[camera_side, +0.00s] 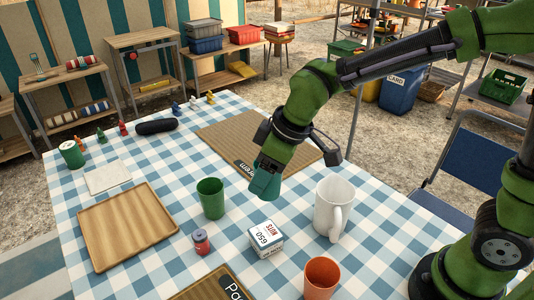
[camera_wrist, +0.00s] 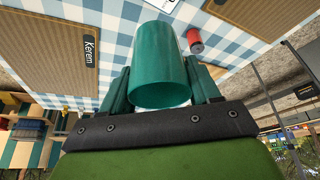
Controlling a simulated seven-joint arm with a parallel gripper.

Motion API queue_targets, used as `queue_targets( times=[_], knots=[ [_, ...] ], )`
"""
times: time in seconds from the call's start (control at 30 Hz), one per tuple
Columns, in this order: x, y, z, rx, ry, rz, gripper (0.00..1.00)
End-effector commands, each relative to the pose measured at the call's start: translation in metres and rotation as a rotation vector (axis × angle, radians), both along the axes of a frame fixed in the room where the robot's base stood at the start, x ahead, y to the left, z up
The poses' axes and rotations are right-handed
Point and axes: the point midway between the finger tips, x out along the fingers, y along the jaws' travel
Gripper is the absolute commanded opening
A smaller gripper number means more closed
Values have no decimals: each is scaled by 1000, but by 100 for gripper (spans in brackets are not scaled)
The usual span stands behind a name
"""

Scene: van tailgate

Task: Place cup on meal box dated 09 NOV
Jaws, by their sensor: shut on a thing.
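In the wrist view, a teal cup (camera_wrist: 161,65) sits between the fingers of my gripper (camera_wrist: 163,88), which is shut on it. In the side view, my gripper (camera_side: 266,182) hangs above the middle of the checked table, and cup and fingers merge into one teal shape. A separate green cup (camera_side: 210,198) stands on the table to its lower left. No meal box with a readable 09 NOV date shows in either view. A small white box with printed sides (camera_side: 265,239) stands below my gripper; its lettering is hard to read.
A white mug (camera_side: 332,208), an orange cup (camera_side: 321,279) and a red can (camera_side: 201,242) stand nearby; the can also shows in the wrist view (camera_wrist: 195,41). A wooden tray (camera_side: 126,226) lies left. A brown mat labelled Kerem (camera_wrist: 45,45) lies behind my gripper.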

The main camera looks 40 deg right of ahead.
Motion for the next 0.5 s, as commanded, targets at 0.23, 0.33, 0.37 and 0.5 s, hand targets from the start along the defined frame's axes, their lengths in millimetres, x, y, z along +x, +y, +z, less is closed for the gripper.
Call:
queue_targets(
  times=[0.23,0.33,0.37,0.5],
  knots=[
    [-13,19,3,0,0,185,33],
    [-14,19,-4,-1,1,209,33],
    [-14,19,-9,-1,3,212,33],
    [-15,19,-37,-2,5,215,33]
  ],
)
